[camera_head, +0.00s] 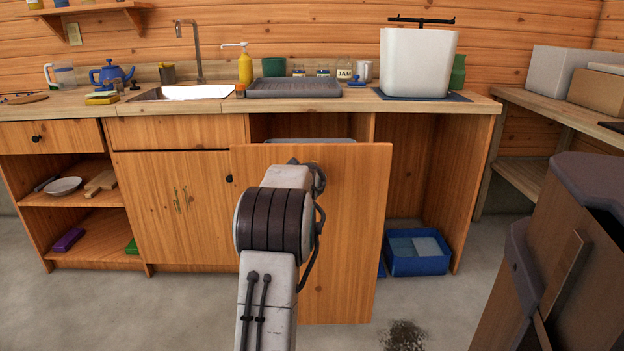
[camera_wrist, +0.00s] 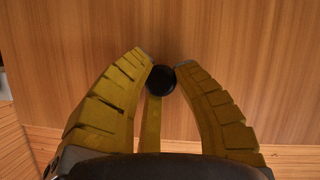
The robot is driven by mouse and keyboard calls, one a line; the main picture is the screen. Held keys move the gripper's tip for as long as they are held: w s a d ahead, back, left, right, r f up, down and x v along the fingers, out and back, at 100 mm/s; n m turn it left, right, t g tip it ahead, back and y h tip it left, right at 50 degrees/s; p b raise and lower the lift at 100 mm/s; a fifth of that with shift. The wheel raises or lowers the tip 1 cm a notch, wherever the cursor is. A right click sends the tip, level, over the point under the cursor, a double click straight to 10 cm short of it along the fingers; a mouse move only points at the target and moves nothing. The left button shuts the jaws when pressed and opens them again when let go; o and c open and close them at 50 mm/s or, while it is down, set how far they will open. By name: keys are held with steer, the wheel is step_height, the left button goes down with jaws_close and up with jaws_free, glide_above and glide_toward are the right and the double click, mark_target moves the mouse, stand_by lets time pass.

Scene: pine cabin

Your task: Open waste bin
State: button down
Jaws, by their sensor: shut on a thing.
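A wooden pull-out front (camera_head: 345,220) stands forward of the counter's cabinet, with a gap above and behind it. A pale grey rim (camera_head: 312,140), probably of the waste bin, shows just behind its top edge. The rest of the bin is hidden. In the wrist view, the yellow fingers of my gripper (camera_wrist: 163,68) are closed around a round black knob (camera_wrist: 160,81) on the wooden front (camera_wrist: 235,45). In the head view my arm hides the fingers and this knob.
A worktop (camera_head: 200,103) with a sink and a white container (camera_head: 417,62) runs above. A blue crate (camera_head: 416,252) sits on the floor to the right of the front. A dark-topped brown unit (camera_head: 585,220) stands at the near right. Grey floor left of my arm is clear.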

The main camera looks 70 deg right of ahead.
steer(key=shift+a+r, duration=0.2)
steer(key=c, duration=1.3)
jaws_free()
steer(key=shift+w, duration=0.1)
steer(key=shift+o, duration=0.3)
steer(key=shift+f, duration=0.1)
steer(key=shift+a, duration=0.1)
steer(key=v, duration=1.2)
